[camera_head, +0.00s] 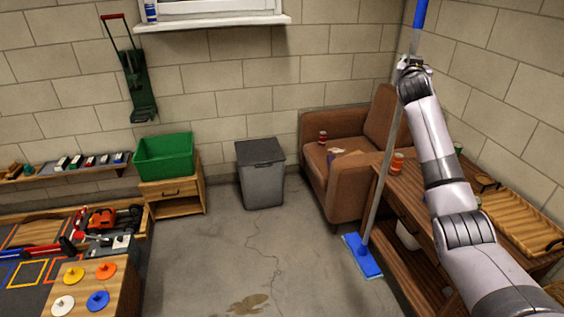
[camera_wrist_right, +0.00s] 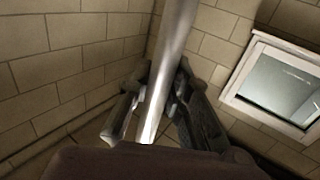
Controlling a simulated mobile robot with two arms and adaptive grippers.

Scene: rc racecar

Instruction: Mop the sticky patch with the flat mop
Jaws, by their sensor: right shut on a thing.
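The flat mop has a long metal pole (camera_head: 383,178) with a blue grip at the top and a blue flat head (camera_head: 362,256) low down beside the wooden table. My right gripper (camera_head: 411,66) is shut on the pole near its upper end, and the pole leans slightly. In the right wrist view the pole (camera_wrist_right: 165,75) runs between the two fingers (camera_wrist_right: 155,115). The sticky patch (camera_head: 247,304) is a brown stain on the grey floor at the bottom of the head view, left of the mop head. My left gripper is not in view.
A brown armchair (camera_head: 333,190) stands behind the mop, and a wooden table (camera_head: 408,206) is on its right. A grey bin (camera_head: 261,182) stands by the back wall. A low wooden cabinet (camera_head: 172,206) holds a green tub (camera_head: 165,160). The floor between mop head and patch is clear.

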